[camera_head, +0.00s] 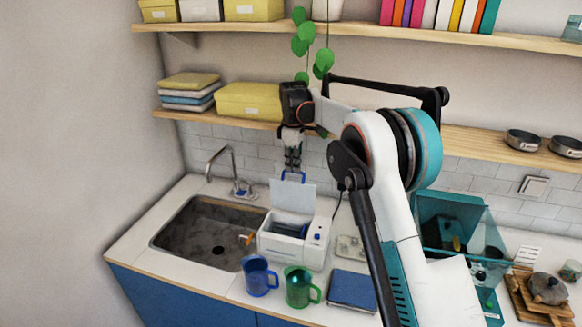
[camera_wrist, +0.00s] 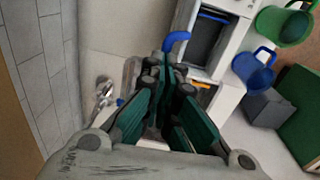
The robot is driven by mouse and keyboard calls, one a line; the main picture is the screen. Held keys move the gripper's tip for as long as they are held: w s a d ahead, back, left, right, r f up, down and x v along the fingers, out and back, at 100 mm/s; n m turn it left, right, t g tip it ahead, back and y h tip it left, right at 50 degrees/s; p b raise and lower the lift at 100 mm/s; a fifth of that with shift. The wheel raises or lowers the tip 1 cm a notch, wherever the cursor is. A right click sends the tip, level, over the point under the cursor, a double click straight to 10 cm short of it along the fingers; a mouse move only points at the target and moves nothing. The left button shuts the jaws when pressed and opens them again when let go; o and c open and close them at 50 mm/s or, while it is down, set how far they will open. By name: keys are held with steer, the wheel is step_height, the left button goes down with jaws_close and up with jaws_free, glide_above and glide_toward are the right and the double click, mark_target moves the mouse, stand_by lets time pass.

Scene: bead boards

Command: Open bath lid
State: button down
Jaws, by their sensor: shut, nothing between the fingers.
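The bath (camera_head: 283,247) is a white box on the counter in the head view, with a dark inside showing. Its pale lid (camera_head: 291,196) stands up, raised at the back of the box. A blue handle (camera_head: 293,176) is on the lid's top edge; it also shows in the wrist view (camera_wrist: 175,39). My gripper (camera_head: 292,167) is shut and empty, pointing down just above the handle. In the wrist view its closed fingers (camera_wrist: 168,78) are close to the handle. Whether they touch it I cannot tell. The bath's open inside (camera_wrist: 205,42) shows there too.
A sink (camera_head: 210,232) with a tap (camera_head: 221,162) is left of the bath. A blue mug (camera_head: 259,276) and a green mug (camera_head: 298,287) stand in front. A dark blue block (camera_head: 352,290) lies to the right. A shelf with a yellow box (camera_head: 249,102) is behind my gripper.

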steer(key=shift+w+d+f, duration=0.3)
steer(key=shift+d+f, duration=0.05)
steer(key=shift+f, duration=0.25)
steer(key=shift+w+d+f, duration=0.25)
steer(key=shift+d+f, duration=0.05)
steer(key=shift+f, duration=0.25)
steer(key=c, duration=1.8)
jaws_free()
steer(key=shift+o, duration=0.5)
steer(key=shift+w+f, duration=0.55)
steer(key=shift+w, duration=0.1)
steer(key=shift+s+a+r, duration=0.1)
steer(key=shift+s+r, duration=0.05)
steer(key=shift+r, duration=0.2)
